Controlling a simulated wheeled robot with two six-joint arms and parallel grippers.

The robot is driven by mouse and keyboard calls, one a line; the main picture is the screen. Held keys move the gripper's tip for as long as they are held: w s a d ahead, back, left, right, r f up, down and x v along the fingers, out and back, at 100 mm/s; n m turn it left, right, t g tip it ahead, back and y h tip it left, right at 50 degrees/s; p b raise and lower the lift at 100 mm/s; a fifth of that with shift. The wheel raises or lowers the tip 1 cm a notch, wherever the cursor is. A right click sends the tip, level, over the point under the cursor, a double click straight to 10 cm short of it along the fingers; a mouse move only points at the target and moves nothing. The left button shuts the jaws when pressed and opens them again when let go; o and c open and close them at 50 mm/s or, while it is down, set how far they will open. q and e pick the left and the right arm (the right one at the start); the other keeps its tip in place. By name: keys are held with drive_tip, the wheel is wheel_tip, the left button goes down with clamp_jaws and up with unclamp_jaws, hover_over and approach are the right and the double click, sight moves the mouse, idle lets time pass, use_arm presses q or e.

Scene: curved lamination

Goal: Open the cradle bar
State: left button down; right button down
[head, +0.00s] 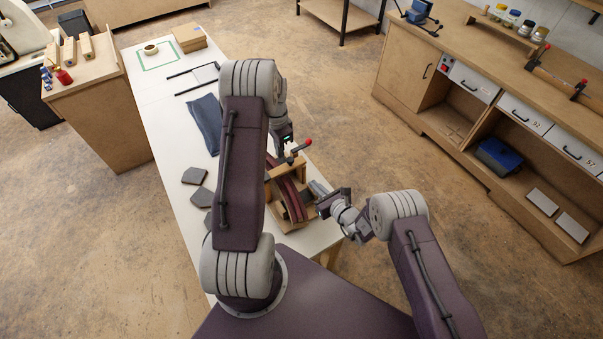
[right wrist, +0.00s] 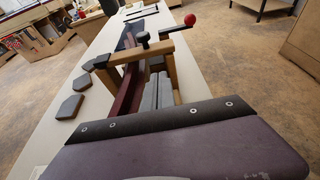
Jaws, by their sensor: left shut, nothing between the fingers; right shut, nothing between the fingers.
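The wooden cradle (head: 297,214) stands on the near right part of the white table and holds dark red curved strips (head: 289,190). Its wooden cradle bar (right wrist: 148,51) lies across the top, over the strips (right wrist: 130,88). A dark handle with a red knob (right wrist: 190,19) rises at the bar's right end; the knob (head: 308,142) also shows in the head view. My left gripper (head: 287,147) is shut and empty above the bar's left part, its tips hard to make out. My right gripper (head: 322,206) is shut and empty beside the cradle's right side.
Dark flat pads (head: 195,175) and a folded blue cloth (head: 206,122) lie left of the cradle on the white table (head: 165,118). A tape roll (head: 151,49) and a box (head: 188,38) are at its far end. A workbench (head: 480,85) stands right, across open floor.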

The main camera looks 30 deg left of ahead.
sight(283, 167)
drive_tip(key=x, duration=0.9)
drive_tip(key=shift+w+a, duration=0.25)
drive_tip(key=shift+a, duration=0.05)
drive_tip(key=shift+f, duration=0.1)
drive_tip(key=shift+r, duration=0.8)
use_arm(q)
drive_tip(key=c, duration=1.1)
unclamp_jaws()
drive_tip(key=shift+c, duration=0.2)
